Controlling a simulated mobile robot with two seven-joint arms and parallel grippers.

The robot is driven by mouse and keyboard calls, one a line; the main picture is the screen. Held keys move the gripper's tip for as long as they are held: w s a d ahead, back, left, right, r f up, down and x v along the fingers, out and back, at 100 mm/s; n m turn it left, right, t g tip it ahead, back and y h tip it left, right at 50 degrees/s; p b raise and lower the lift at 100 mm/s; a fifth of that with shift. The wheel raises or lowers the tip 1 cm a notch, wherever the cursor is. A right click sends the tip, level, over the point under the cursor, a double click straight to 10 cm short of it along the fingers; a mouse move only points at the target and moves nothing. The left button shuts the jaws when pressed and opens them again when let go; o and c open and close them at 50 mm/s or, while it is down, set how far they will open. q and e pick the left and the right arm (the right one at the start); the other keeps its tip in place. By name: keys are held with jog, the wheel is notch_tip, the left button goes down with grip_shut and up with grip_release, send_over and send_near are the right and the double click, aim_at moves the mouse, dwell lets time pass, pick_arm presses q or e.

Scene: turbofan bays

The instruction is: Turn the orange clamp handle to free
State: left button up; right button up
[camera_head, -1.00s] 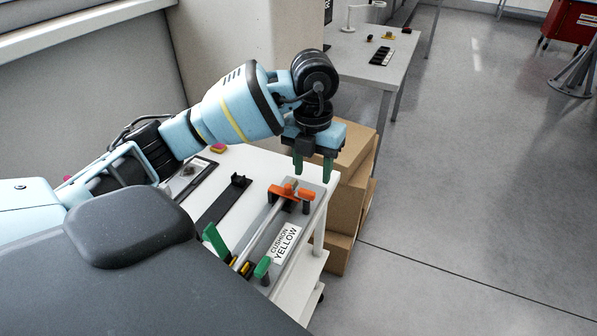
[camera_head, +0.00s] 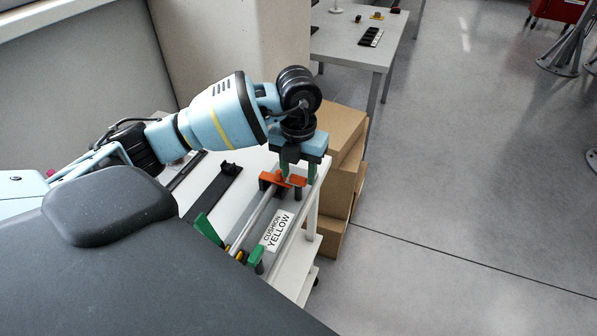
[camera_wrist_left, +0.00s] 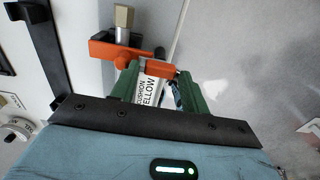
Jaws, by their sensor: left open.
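The orange clamp (camera_head: 268,182) sits at the far end of a metal rod on the white cart, with its orange handle (camera_head: 296,180) on the right. My left gripper (camera_head: 298,174) points down over the handle, its green fingers apart. In the left wrist view the orange handle (camera_wrist_left: 158,68) shows between the open green fingertips (camera_wrist_left: 158,78); I cannot tell if they touch it. A tan post with a grey collar (camera_wrist_left: 123,22) stands at the orange clamp body in that view. My right gripper is not in view.
A "CUSHION YELLOW" label (camera_head: 277,232) lies beside the rod. Green parts (camera_head: 207,228) stand at the near end. A black bracket (camera_head: 228,170) is left of the clamp. Cardboard boxes (camera_head: 345,150) stand close behind the cart.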

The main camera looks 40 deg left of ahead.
pick_arm(q)
jog(key=shift+f, duration=0.45)
jog(key=shift+c, duration=0.2)
jog(key=c, duration=0.7)
jog(key=shift+o, duration=0.2)
